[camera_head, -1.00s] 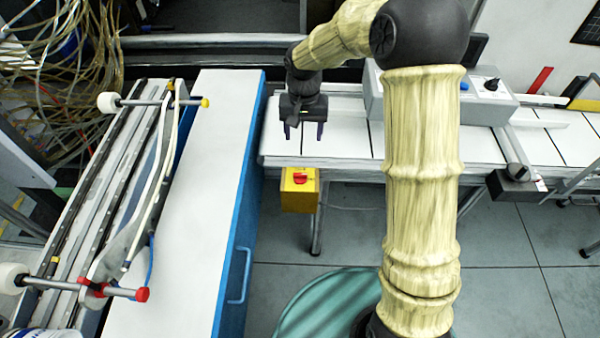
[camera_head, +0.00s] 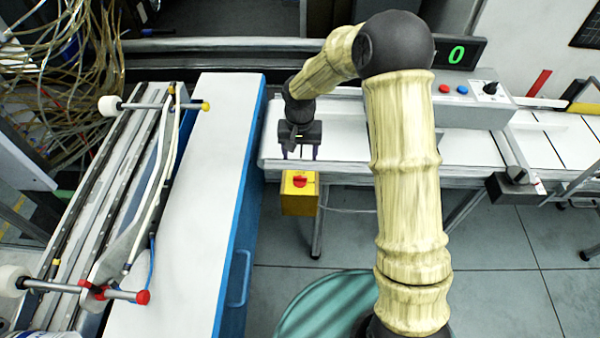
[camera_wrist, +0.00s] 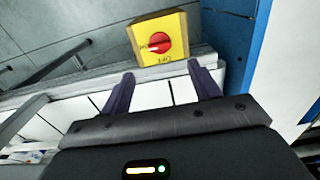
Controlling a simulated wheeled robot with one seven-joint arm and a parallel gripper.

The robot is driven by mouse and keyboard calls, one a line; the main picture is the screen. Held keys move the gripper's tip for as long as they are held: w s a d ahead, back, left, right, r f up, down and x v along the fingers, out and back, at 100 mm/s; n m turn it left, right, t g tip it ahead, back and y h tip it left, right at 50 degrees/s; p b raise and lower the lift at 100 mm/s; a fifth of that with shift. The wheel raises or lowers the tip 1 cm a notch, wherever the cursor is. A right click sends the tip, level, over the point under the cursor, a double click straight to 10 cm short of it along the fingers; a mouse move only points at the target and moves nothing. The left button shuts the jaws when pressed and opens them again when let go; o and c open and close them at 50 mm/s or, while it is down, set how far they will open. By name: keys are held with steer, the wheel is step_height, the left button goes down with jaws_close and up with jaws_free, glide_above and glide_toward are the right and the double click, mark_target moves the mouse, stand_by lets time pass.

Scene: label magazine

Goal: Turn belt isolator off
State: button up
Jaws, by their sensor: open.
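The belt isolator is a yellow box (camera_head: 299,193) with a red rotary knob (camera_head: 300,181), mounted at the near left end of the white conveyor. In the wrist view the yellow box (camera_wrist: 174,38) shows at top centre, with its red knob (camera_wrist: 155,43) facing the camera and dark lettering on the face. My gripper (camera_head: 300,156) is above the conveyor end, just behind and above the box. In the wrist view my gripper's two dark fingers (camera_wrist: 161,84) are apart with nothing between them. The knob lies beyond the fingertips, not touched.
A white-topped blue cabinet (camera_head: 200,180) stands close left of the isolator. Open floor lies in front.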

mark_target(300, 176)
step_height(300, 176, down, 10)
steer(key=shift+f+p, duration=0.1)
steer(key=shift+p, duration=0.35)
steer(key=c, duration=1)
